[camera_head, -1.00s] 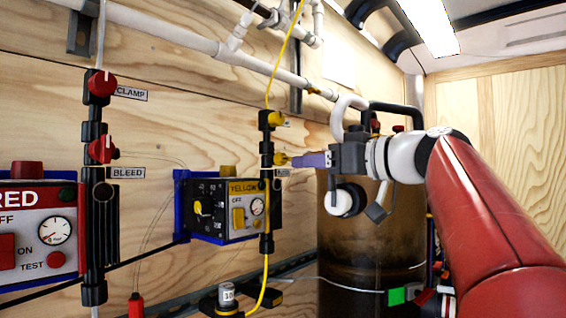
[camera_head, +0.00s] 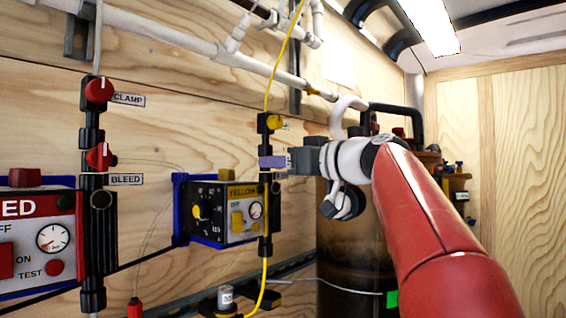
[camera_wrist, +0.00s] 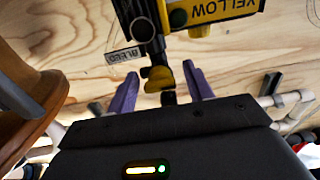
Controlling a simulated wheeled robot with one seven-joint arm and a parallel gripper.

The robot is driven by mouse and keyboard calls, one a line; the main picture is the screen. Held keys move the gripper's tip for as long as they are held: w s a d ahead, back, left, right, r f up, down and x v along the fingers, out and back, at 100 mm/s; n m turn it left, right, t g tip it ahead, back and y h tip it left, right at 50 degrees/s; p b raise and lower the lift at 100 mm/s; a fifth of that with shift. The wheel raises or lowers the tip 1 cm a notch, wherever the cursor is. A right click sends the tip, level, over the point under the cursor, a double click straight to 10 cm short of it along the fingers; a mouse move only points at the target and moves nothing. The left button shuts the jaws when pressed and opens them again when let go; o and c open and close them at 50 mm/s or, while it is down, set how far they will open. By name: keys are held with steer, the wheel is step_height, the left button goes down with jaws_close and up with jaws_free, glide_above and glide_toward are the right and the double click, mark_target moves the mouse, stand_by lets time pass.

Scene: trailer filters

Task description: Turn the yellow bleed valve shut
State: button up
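The yellow bleed valve knob (camera_wrist: 160,79) shows in the wrist view near the upside-down BLEED label (camera_wrist: 122,55). My gripper (camera_wrist: 159,73) is open, with one purple finger on each side of the knob. Gaps show between fingers and knob, so I see no grip on it. In the head view my gripper (camera_head: 266,162) is at the yellow unit's black column (camera_head: 264,140), and its purple fingers cover the bleed knob. The valve's exact angle is hard to tell.
A yellow upper knob (camera_head: 275,122) sits just above my fingers on the same column. The yellow control box (camera_head: 222,208) is below left. A red unit with a clamp knob (camera_head: 99,90) and bleed knob (camera_head: 99,157) stands further left. A dark tank (camera_head: 350,250) stands behind my wrist.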

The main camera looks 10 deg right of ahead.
steer(key=c, duration=0.9)
steer(key=shift+m, duration=0.8)
steer(key=o, duration=1)
steer(key=shift+s, duration=0.1)
steer(key=b+v, duration=0.1)
steer(key=v, duration=0.6)
steer(key=shift+s+d, duration=0.25)
